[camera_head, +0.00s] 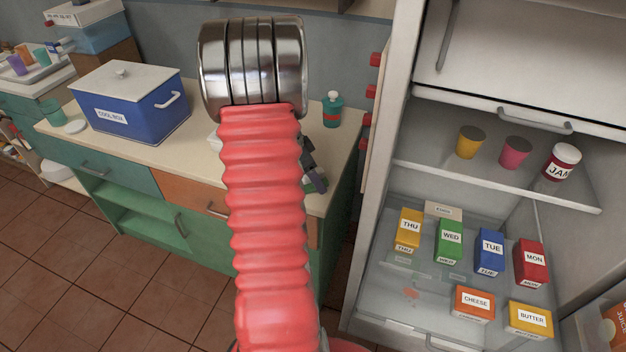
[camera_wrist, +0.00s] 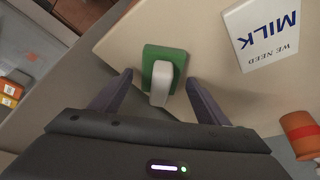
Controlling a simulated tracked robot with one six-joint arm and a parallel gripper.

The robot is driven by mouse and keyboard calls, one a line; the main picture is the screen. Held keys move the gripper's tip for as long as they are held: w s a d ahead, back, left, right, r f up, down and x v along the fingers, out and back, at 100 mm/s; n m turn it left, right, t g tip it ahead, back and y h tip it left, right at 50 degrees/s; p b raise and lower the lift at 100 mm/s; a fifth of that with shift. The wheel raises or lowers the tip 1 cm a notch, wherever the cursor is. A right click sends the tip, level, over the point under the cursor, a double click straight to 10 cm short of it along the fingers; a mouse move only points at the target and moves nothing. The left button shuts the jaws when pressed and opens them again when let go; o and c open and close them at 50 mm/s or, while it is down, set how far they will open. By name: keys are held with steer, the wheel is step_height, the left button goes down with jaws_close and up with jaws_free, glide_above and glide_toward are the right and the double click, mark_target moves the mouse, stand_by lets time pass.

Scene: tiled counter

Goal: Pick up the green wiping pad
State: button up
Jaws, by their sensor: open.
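The green wiping pad (camera_wrist: 178,58) lies on the cream counter in the wrist view. It is a green block with a white handle (camera_wrist: 162,82) on top. My gripper (camera_wrist: 158,85) is open, with one dark finger to the left of the pad and one to the right. The near end of the handle reaches between the fingers. I cannot tell the height of the fingers above the counter.
A "WE NEED MILK" sign (camera_wrist: 264,32) lies right of the pad. An orange container (camera_wrist: 300,134) is at the right edge. In the head view a blue cool box (camera_head: 135,108) and a teal bottle (camera_head: 332,109) stand on the counter (camera_head: 190,150). An open fridge (camera_head: 400,180) is at right.

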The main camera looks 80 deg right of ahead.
steer(key=shift+f, duration=0.1)
steer(key=shift+c, duration=0.2)
steer(key=c, duration=1.2)
step_height(320, 180, up, 10)
steer(key=shift+r, duration=0.1)
stand_by(0.4)
stand_by(0.3)
steer(key=o, duration=0.6)
steer(key=c, duration=0.4)
steer(key=shift+w, duration=0.1)
